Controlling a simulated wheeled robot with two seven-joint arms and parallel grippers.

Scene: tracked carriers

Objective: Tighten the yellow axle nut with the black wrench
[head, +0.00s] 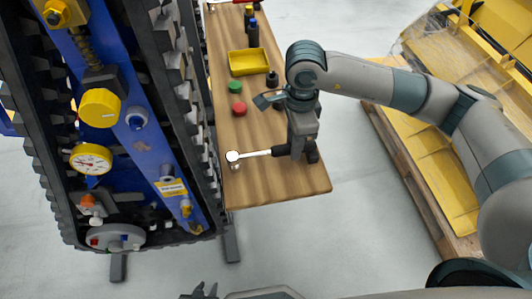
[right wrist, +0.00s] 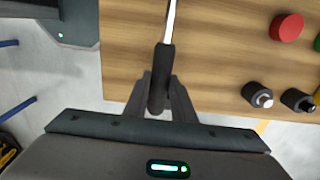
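The black wrench has a black handle (head: 283,150) and a bright metal shaft with a round head (head: 232,156) near the table's left edge. My right gripper (head: 302,153) is over the near end of the table with its fingers at the handle. In the right wrist view the fingers (right wrist: 161,82) lie close on both sides of the black handle (right wrist: 165,57) and appear shut on it. The yellow axle nut (head: 100,107) is on the blue side of the tracked carrier, apart from the wrench. My left gripper (head: 205,291) shows only partly at the bottom edge; its opening is unclear.
The wooden table (head: 285,185) carries a yellow tray (head: 249,62), a green cap (head: 235,87), a red cap (head: 239,109) and small dark bottles (head: 253,33). The carrier's black track (head: 195,110) runs close along the table's left edge. A pallet (head: 420,165) stands at right.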

